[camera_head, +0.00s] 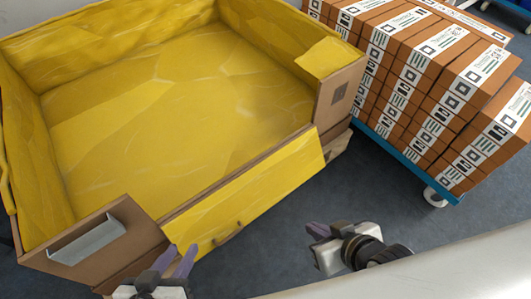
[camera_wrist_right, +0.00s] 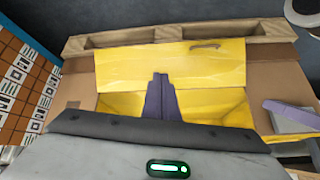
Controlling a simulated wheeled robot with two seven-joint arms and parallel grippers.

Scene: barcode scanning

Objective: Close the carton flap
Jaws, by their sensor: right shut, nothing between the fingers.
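The large open carton (camera_head: 320,129) has a yellow inside and fills the left and middle of the head view. Its front flap (camera_head: 250,199) hangs folded outward and down from the front edge, yellow side showing. The flap also shows in the right wrist view (camera_wrist_right: 140,66), with a small handle-like slot. My left gripper (camera_head: 182,260) is near the flap's left lower end; its opening is unclear. My right gripper (camera_head: 316,230) is shut and empty, just right of and in front of the flap. In the wrist view its fingers (camera_wrist_right: 160,85) overlap the flap's picture; contact cannot be told.
A blue cart (camera_head: 405,165) with stacked brown labelled boxes (camera_head: 420,75) stands right of the carton. A metal bracket (camera_head: 88,241) is on the carton's near left corner. A wooden pallet (camera_wrist_right: 180,33) lies under the carton. Grey floor is clear between carton and cart.

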